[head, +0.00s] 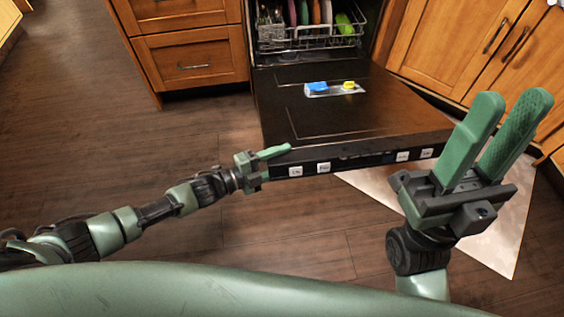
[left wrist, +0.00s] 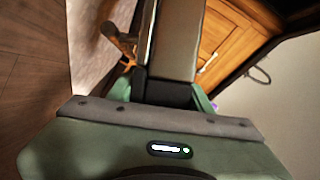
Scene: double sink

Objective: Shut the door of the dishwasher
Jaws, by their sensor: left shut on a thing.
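The dishwasher door (head: 350,105) is folded down, its dark inner face up, reaching out from the dishwasher opening (head: 305,50). Its front edge carries a strip of several white labels. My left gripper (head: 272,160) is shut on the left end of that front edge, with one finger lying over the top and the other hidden. In the left wrist view the door (left wrist: 176,45) runs between the fingers of the left gripper (left wrist: 165,95). My right gripper (head: 512,100) is open and empty, fingers pointing up, in front of the door's right corner.
A lower rack (head: 308,36) with several plates stands inside the dishwasher. A pale mat (head: 500,250) lies at right; the floor at left is clear.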

